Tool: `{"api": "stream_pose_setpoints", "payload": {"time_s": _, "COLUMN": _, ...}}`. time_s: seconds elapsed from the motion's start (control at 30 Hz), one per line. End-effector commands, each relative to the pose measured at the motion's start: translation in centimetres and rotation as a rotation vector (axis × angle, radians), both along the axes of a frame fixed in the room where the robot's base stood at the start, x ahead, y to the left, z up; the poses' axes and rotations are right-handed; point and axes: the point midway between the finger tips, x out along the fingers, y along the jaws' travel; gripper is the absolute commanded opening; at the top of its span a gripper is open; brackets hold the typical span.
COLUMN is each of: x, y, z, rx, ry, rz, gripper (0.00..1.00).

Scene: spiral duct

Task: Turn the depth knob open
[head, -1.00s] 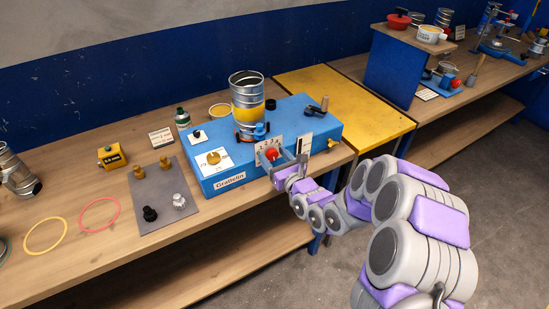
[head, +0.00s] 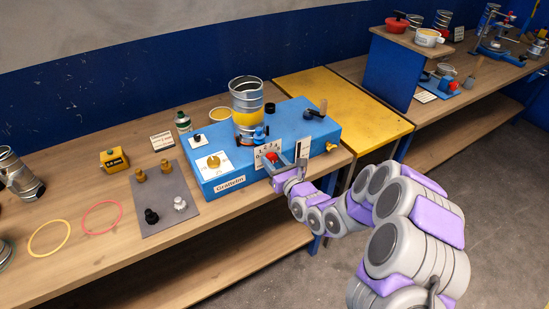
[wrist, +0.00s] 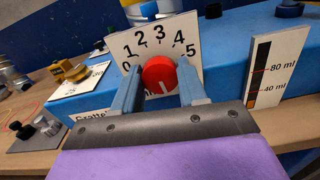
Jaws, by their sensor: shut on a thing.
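In the head view the knob (head: 271,157) shows red between the fingers, partly hidden by my gripper (head: 283,170).
A white scale plate (wrist: 270,73) marked 80 ml and 40 ml stands right of the dial. A metal cylinder (head: 247,92) with a yellow band stands on the machine. A yellow dial knob (head: 214,161) is at its left. A grey mat (head: 165,205) with several small knobs lies further left.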

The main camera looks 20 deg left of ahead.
Motion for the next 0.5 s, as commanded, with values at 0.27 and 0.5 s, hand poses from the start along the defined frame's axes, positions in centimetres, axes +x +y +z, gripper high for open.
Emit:
{"api": "stream_pose_setpoints", "payload": {"time_s": 0.27, "x": -0.1, "y": 0.21, "z": 0.91, "rx": 0.03, "ry": 0.021, "rz": 0.002, "gripper": 0.11}}
{"api": "stream_pose_setpoints", "payload": {"time_s": 0.5, "x": -0.08, "y": -0.18, "z": 0.45, "rx": 0.033, "ry": 0.031, "rz": -0.003, "gripper": 0.11}}
